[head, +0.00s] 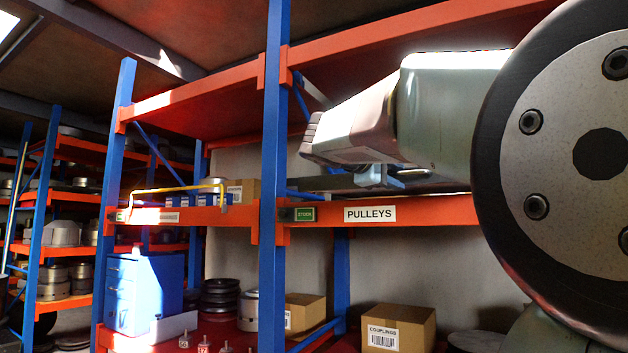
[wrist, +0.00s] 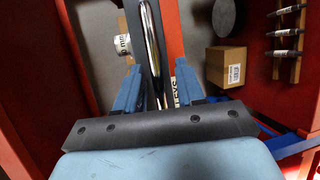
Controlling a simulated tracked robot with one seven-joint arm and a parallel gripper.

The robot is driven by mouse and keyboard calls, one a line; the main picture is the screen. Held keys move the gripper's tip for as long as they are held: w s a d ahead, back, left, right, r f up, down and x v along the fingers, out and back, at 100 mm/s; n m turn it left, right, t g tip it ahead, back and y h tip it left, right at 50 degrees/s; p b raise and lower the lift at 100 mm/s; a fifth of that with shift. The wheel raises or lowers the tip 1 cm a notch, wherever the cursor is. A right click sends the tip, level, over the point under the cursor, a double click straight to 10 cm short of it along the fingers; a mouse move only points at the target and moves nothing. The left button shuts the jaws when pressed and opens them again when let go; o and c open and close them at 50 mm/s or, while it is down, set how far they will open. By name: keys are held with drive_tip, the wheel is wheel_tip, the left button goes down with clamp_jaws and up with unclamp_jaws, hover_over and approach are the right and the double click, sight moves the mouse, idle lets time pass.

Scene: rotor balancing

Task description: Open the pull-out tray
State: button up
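In the wrist view, a shiny metal bar with a rounded end (wrist: 151,40) looks like a pull handle. It runs beside an orange beam (wrist: 172,35) with a white label. My gripper (wrist: 158,72) is open, its blue fingers on either side of the bar, which lies nearer the left finger. I cannot tell whether either finger touches it. In the head view, my gripper (head: 382,177) shows only partly, under my wrist and above the orange beam labelled PULLEYS (head: 430,211). The tray body is hidden or not clearly told apart from the shelf.
A blue upright (head: 273,180) stands left of my gripper. A cardboard COUPLINGS box (head: 399,328) sits on the shelf below. A yellow bar handle (head: 170,189) and a blue box-like unit (head: 145,290) are farther left. The wrist view shows a rack of dark shafts (wrist: 288,41).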

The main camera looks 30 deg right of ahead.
drive_tip(key=v, duration=1.3)
drive_tip(key=shift+a, duration=0.2)
drive_tip(key=s+a+f+m+t+y, duration=0.1)
drive_tip(key=a+f+y, duration=0.3)
drive_tip(key=f, duration=1)
drive_tip(key=s+a+f+m+t+y, duration=0.1)
drive_tip(key=a+f+y, duration=0.4)
drive_tip(key=f, duration=0.9)
drive_tip(key=s+a+f+m+y, duration=0.1)
drive_tip(key=s+a+f+y, duration=0.2)
drive_tip(key=f, duration=1.1)
drive_tip(key=a+y, duration=0.1)
drive_tip(key=y, duration=0.2)
drive_tip(key=shift+s+a+t+y, duration=0.35)
drive_tip(key=shift+t+y, duration=0.05)
